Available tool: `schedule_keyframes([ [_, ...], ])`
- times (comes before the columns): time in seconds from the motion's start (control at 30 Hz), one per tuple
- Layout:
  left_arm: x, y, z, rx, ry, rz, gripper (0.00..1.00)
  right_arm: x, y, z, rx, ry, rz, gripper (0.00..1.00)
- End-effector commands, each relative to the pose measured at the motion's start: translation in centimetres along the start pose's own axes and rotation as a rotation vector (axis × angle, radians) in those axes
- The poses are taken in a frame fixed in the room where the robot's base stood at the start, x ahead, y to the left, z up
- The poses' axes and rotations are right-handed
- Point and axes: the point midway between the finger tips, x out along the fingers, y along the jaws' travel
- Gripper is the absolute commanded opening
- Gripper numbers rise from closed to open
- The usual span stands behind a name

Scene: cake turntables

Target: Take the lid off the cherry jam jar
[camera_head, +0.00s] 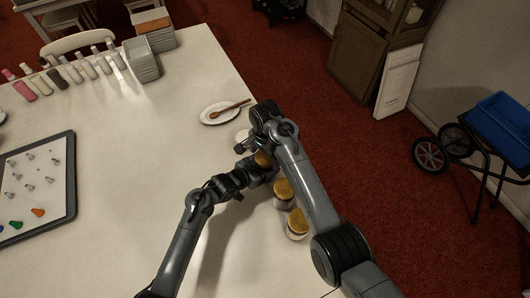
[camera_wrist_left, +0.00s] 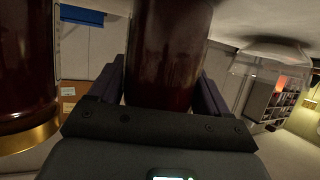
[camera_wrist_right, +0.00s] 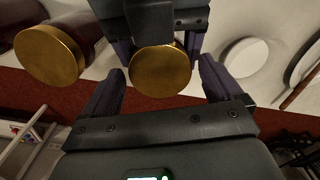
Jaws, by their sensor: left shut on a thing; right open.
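My left gripper (camera_head: 254,172) is shut on a dark red jar (camera_wrist_left: 170,50), which shows between its fingers in the left wrist view. I cannot read a label on it. The jar's gold lid (camera_wrist_right: 160,72) faces the right wrist camera, and it also shows in the head view (camera_head: 263,159). My right gripper (camera_head: 246,146) is open, with one finger on either side of this lid in the right wrist view. I cannot tell whether the fingers touch it. The held jar's body is mostly hidden by the arms in the head view.
Two more gold-lidded jars (camera_head: 284,188) (camera_head: 297,221) stand near the table's right edge, close to my right forearm. A white plate with a wooden spoon (camera_head: 230,108) lies beyond the grippers. A tablet-like tray (camera_head: 68,205) lies at left. The table's middle (camera_head: 135,150) is clear.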

Motion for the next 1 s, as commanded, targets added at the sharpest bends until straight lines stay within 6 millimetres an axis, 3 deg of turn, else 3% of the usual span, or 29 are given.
schedule_keyframes([
  [0.07,0.0,-0.01,0.05,0.0,-0.001,0.0,0.0,0.01,0.01,0.0,0.0,0.0,0.0,0.9],
  [0.43,0.0,-0.02,0.06,0.0,-0.001,-0.001,0.0,-0.02,0.0,0.0,0.0,0.0,0.0,0.35],
  [0.7,0.0,-0.02,0.07,0.0,-0.001,-0.001,0.0,-0.03,0.0,0.0,-0.245,-0.001,0.0,0.34],
  [1.0,0.0,-0.03,0.08,0.0,-0.001,-0.001,0.0,-0.03,0.0,0.0,-0.245,-0.001,0.0,0.34],
])
